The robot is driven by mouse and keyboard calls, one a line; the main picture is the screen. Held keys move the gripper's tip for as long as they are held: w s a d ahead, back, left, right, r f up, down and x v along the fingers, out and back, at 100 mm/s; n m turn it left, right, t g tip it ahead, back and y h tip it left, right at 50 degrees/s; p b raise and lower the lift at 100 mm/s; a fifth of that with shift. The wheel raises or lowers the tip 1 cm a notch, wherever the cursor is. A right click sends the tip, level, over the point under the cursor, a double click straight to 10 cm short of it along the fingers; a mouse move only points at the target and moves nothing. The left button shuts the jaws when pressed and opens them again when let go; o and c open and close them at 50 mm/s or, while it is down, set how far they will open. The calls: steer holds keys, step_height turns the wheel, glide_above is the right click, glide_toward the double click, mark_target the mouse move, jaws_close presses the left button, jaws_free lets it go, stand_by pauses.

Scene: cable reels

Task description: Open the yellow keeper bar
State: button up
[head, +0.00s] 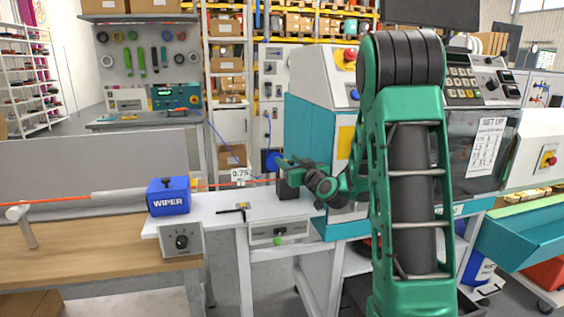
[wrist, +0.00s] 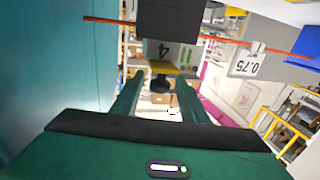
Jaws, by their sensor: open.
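My gripper (wrist: 160,85) is open, with its two green fingers on either side of a dark round knob (wrist: 160,80) in the wrist view. I cannot tell whether they touch it. A black block (wrist: 168,18) is above that. In the head view my gripper (head: 284,163) is at the black block (head: 289,186) on the bench end. The yellow bar is not clear there.
An orange cable (head: 75,201) runs along the bench through a blue WIPER box (head: 169,196). A 0.75 tag (head: 240,174) stands beside my gripper. A teal machine (head: 306,130) stands close behind it. A small black tool (head: 240,209) lies on the white bench.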

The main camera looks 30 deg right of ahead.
steer(key=shift+w+d, duration=0.15)
steer(key=shift+w, duration=1.5)
jaws_close()
